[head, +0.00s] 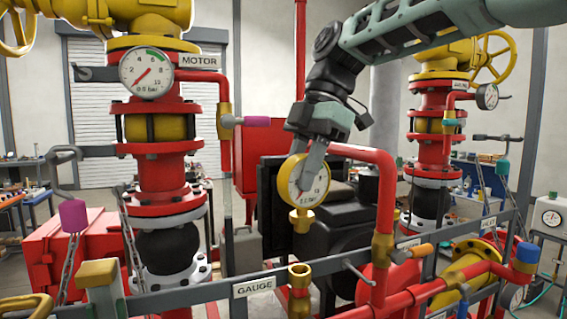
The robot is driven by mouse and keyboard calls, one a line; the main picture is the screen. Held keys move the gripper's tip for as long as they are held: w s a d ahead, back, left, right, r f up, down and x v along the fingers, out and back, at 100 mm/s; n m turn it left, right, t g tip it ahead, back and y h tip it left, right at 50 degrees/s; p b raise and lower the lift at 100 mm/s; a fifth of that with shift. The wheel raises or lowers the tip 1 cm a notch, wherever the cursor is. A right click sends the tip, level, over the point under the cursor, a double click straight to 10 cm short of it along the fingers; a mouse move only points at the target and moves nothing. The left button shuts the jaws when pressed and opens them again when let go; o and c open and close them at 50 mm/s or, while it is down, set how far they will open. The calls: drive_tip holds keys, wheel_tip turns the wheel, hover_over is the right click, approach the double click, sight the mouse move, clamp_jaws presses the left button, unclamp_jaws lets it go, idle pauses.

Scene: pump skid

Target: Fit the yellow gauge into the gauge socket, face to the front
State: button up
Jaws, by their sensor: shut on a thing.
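The yellow gauge (304,181), with a round white dial and a yellow rim, hangs from my gripper (311,160) in the middle of the head view. My gripper is shut on its upper part, and the fingers cover part of the dial. The dial faces the camera, and its yellow stem (302,220) points down. The gauge socket (299,276), an open brass-coloured cup on a red pipe, stands below the gauge, just right of the GAUGE label (254,288). A clear gap separates the stem from the socket.
A grey rail (200,296) runs across the front beside the socket. A red pipe (385,205) with an orange-handled valve (412,252) stands close on the right. A red valve column (158,180) with a white gauge (147,73) stands on the left.

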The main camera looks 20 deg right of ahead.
sight(303, 213)
drive_tip(key=shift+w, duration=0.4)
drive_tip(key=shift+s+f+b, duration=0.1)
drive_tip(key=shift+f+b, duration=2.25)
drive_tip(key=shift+f, duration=0.6)
drive_tip(key=shift+f+b, duration=1.55)
drive_tip(key=shift+f, duration=0.1)
drive_tip(key=o, duration=1.2)
drive_tip(key=shift+p+v, duration=0.5)
drive_tip(key=shift+v, duration=8.25)
